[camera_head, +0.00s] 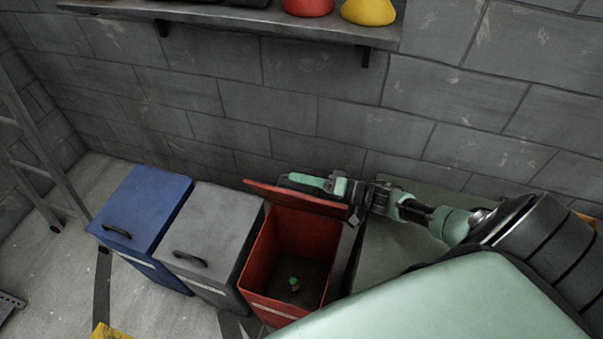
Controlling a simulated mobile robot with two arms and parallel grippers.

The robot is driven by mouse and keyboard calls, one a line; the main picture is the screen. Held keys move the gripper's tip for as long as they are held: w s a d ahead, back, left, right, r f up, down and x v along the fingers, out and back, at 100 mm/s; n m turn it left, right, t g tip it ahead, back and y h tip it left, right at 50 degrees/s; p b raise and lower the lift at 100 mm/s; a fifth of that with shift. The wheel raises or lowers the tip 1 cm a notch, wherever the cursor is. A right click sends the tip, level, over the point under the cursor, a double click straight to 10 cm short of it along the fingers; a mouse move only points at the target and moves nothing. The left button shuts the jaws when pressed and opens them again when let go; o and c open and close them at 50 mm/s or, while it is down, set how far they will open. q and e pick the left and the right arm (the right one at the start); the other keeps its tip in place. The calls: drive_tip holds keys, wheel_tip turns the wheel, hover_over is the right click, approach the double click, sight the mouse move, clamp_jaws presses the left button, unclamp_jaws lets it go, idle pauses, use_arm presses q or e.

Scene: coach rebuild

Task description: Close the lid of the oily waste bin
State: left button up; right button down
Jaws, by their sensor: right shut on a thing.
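The red bin (258,262), which I take to be the oily waste bin, stands open at the right end of a row of bins. Its red lid (275,193) is tipped up at the back of the opening, near the wall. A small green-topped item (294,284) lies on the dark floor inside it. My right gripper (346,197) reaches in from the right and is shut on the lid near its right end. The exact finger contact is small and partly hidden. My left gripper is not in view.
A blue bin (150,205) and a grey bin (215,230), both with closed lids, stand left of the red one. A shelf (225,16) with a red and a yellow object hangs on the block wall above. A ladder (45,150) leans at the far left.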

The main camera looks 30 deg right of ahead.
drive_tip(key=c, duration=1.5)
unclamp_jaws()
drive_tip(key=shift+d, duration=0.1)
drive_tip(key=b+v, duration=0.1)
drive_tip(key=v, duration=0.5)
drive_tip(key=shift+s+d+f+b, duration=0.2)
drive_tip(key=shift+s+b, duration=0.05)
drive_tip(key=shift+b, duration=0.05)
drive_tip(key=shift+s+d+r, duration=0.15)
drive_tip(key=shift+s+d, duration=0.15)
drive_tip(key=shift+s, duration=0.15)
